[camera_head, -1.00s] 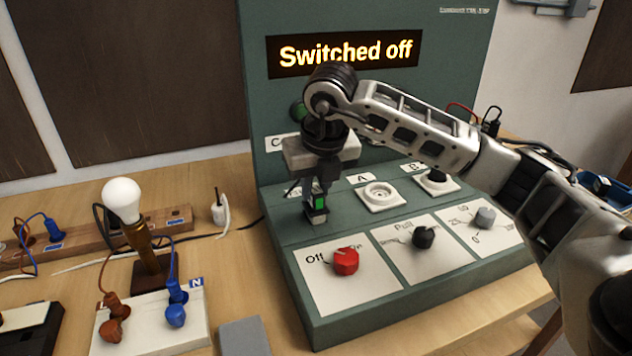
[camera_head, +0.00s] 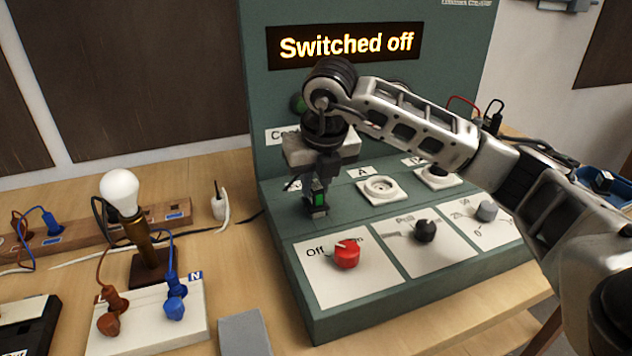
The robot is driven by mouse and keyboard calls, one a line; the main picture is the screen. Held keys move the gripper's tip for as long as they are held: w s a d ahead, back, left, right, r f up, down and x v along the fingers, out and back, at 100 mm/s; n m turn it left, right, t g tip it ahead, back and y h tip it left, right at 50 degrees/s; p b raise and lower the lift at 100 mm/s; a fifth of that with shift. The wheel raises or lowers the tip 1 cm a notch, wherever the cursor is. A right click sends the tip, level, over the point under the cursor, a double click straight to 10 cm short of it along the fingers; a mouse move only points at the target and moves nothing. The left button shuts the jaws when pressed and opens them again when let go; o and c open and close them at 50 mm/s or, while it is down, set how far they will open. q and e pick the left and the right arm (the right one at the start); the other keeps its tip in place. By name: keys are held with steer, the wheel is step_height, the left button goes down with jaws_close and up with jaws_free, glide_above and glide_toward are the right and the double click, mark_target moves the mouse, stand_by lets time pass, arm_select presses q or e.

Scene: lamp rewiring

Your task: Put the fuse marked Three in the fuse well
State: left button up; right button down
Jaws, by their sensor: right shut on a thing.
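My right gripper (camera_head: 317,208) points down over the left part of the green console's lower deck. It is shut on a small dark piece with a bright green face, the fuse (camera_head: 319,196). The number on the fuse cannot be read. The fuse well is not clearly visible; the fingers hide the deck below them, and I cannot tell whether the fuse is inside it or just above. My left gripper is not in view.
The green console (camera_head: 300,322) carries a red knob (camera_head: 347,254), a black knob (camera_head: 425,231), a grey knob (camera_head: 487,211) and a round white socket (camera_head: 380,188). Its display (camera_head: 345,47) reads "Switched off". A bulb (camera_head: 120,191) on a stand and a white plug block (camera_head: 150,333) stand left.

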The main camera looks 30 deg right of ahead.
steer(key=shift+f, duration=0.3)
stand_by(0.5)
steer(key=shift+f+b, duration=0.25)
steer(key=shift+b, duration=0.2)
steer(key=c, duration=1.2)
jaws_free()
steer(key=p+v, duration=0.1)
steer(key=v, duration=1.5)
steer(key=shift+p, duration=0.35)
steer(key=shift+s, duration=0.2)
